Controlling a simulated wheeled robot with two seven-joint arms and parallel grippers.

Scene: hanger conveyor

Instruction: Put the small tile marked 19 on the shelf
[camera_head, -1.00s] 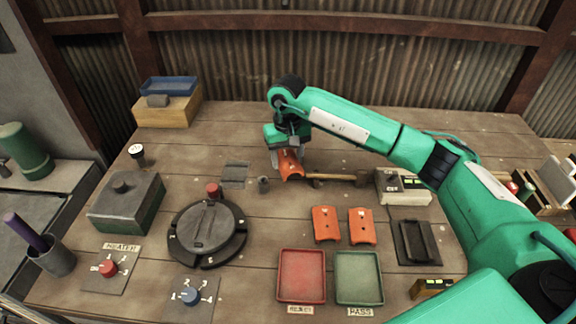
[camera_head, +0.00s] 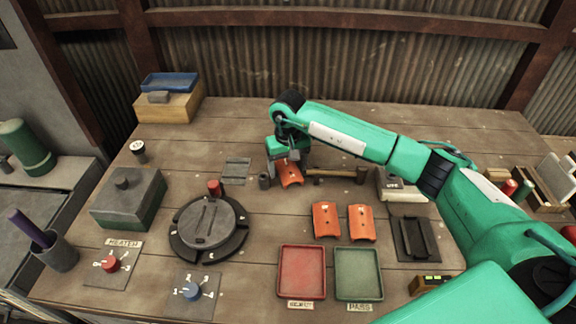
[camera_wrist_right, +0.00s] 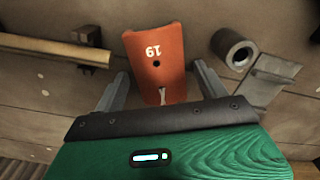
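The orange curved tile marked 19 (camera_wrist_right: 155,62) lies under my right gripper, and its number reads upside down in the right wrist view. In the head view this tile (camera_head: 290,176) is on the table near the back middle, partly hidden by the gripper. My right gripper (camera_wrist_right: 160,88) is open, with one finger on each side of the tile and small gaps between. It also shows in the head view (camera_head: 288,170). My left gripper is not in view. I cannot tell for sure which thing is the shelf.
Two more orange tiles (camera_head: 326,221) lie in front, behind a red tray (camera_head: 302,272) and a green tray (camera_head: 358,273). A wooden box (camera_head: 168,110) stands back left.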

